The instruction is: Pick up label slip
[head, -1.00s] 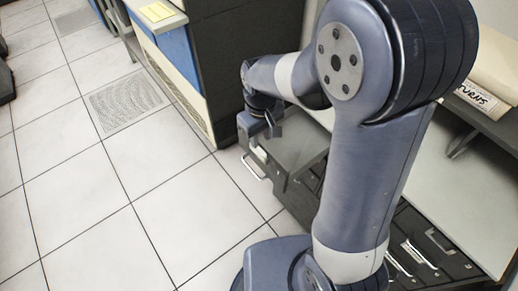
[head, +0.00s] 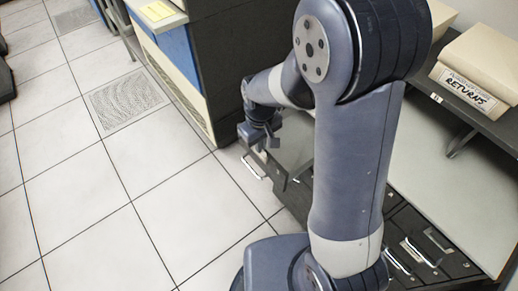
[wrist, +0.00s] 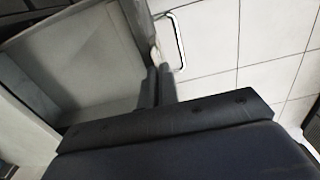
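My gripper (head: 262,143) is at the open drawer (head: 290,152), just above its front end, in the head view. In the wrist view the two dark fingers (wrist: 157,86) stand close together with a narrow gap over the drawer's front edge. A small pale piece (wrist: 155,54), perhaps the label slip, shows just beyond the fingertips. I cannot tell whether the fingers grip it or only stand beside it. The metal drawer handle (wrist: 178,42) is just past it, and it also shows in the head view (head: 253,168).
A box marked RETURNS (head: 470,93) stands on the shelf at the right. More drawers with metal handles (head: 418,250) are at the lower right. A dark cabinet (head: 225,60) stands behind the open drawer. The tiled floor (head: 100,200) at the left is clear.

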